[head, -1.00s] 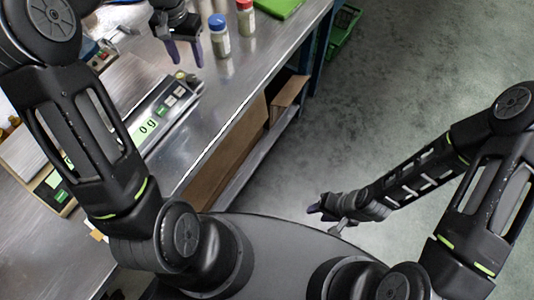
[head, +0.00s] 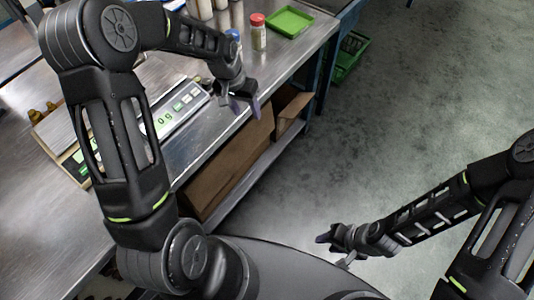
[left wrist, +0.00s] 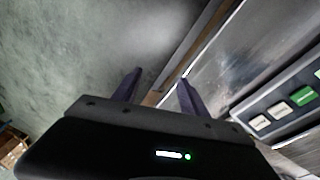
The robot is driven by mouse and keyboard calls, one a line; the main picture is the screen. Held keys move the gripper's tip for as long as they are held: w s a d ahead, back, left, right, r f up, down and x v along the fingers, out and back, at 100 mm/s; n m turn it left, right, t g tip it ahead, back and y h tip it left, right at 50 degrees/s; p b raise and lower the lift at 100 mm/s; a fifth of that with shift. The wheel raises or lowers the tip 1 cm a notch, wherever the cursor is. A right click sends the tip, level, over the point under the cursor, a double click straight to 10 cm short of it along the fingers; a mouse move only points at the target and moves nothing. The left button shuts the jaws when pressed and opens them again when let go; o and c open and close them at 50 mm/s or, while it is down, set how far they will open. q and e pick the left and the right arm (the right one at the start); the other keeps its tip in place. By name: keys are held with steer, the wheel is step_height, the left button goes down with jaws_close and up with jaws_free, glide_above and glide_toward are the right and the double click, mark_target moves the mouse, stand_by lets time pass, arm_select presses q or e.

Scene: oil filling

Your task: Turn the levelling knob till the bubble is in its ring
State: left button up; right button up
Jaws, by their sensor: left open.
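A scale (head: 182,108) with a green display reading 0 g lies on the metal bench, partly hidden behind my left arm. Its button edge also shows at the right of the left wrist view (left wrist: 281,114). I cannot make out a levelling knob, bubble or ring in either view. My left gripper (head: 246,112) is open and empty, to the right of the scale near the bench's front edge. In the left wrist view its two fingers (left wrist: 160,77) stand apart with nothing between them. My right gripper (head: 322,239) is over the floor, away from the bench; its jaws are unclear.
A red-capped jar (head: 258,36) and a blue-capped jar (head: 233,46) stand behind my left gripper. A green tray (head: 290,22) lies at the bench's far corner. Cardboard boxes (head: 230,162) fill the shelf below. A green crate (head: 349,58) is on the floor.

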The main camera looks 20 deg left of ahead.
arm_select(q)
steer(key=s+d+f+h+b, duration=0.1)
steer(key=s+d+f+b, duration=0.1)
steer(key=s+d+f, duration=0.2)
steer(key=d+f, duration=0.3)
steer(key=f, duration=0.4)
steer(key=shift+s+d+b, duration=0.25)
steer(key=shift+d+b, duration=0.1)
steer(key=shift+d, duration=0.05)
